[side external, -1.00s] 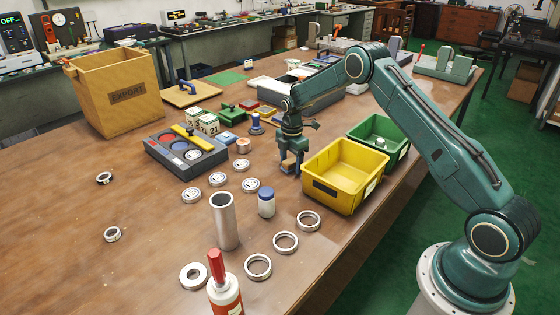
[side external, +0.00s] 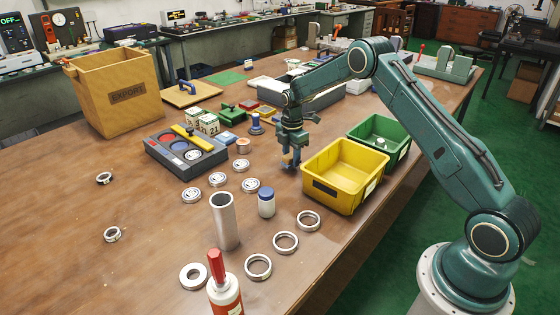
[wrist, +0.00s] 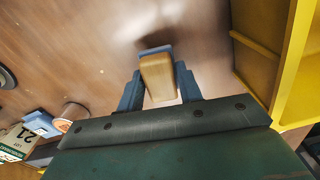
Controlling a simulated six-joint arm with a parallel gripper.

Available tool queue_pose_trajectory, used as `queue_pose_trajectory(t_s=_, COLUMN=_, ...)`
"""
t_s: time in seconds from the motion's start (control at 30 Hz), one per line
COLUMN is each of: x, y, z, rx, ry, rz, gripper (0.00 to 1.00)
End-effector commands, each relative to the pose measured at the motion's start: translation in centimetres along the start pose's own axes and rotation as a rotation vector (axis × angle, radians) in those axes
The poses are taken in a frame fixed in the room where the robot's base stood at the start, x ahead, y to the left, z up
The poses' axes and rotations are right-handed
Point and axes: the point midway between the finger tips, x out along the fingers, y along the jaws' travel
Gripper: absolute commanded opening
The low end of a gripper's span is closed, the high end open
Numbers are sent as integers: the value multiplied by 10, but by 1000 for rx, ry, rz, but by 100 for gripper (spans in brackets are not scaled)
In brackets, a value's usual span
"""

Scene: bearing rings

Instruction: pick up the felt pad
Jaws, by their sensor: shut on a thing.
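The felt pad (wrist: 158,78) looks like a tan block with a blue layer at its far end. My gripper (wrist: 160,88) is shut on it, with one blue-grey finger on each side. In the side external view my gripper (side external: 291,158) points down just left of the yellow bin, and the pad shows only as a small tan and blue patch between the fingers. A dark shadow lies on the table beyond the pad in the wrist view, and the pad appears slightly above the table.
The yellow bin (side external: 345,184) stands close to the right of my gripper, with the green bin (side external: 388,153) behind it. The left table area is mostly clear.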

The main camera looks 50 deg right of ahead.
Motion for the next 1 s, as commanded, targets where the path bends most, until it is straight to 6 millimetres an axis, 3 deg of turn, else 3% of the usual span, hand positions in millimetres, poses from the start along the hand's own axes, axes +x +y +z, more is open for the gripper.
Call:
queue_pose_trajectory(t_s=0.7, x=-142, y=1, z=0, rx=0, ry=0, rz=4, gripper=13)
queue_pose_trajectory(t_s=1.0, x=-174, y=0, z=0, rx=0, ry=0, rz=1, gripper=13)
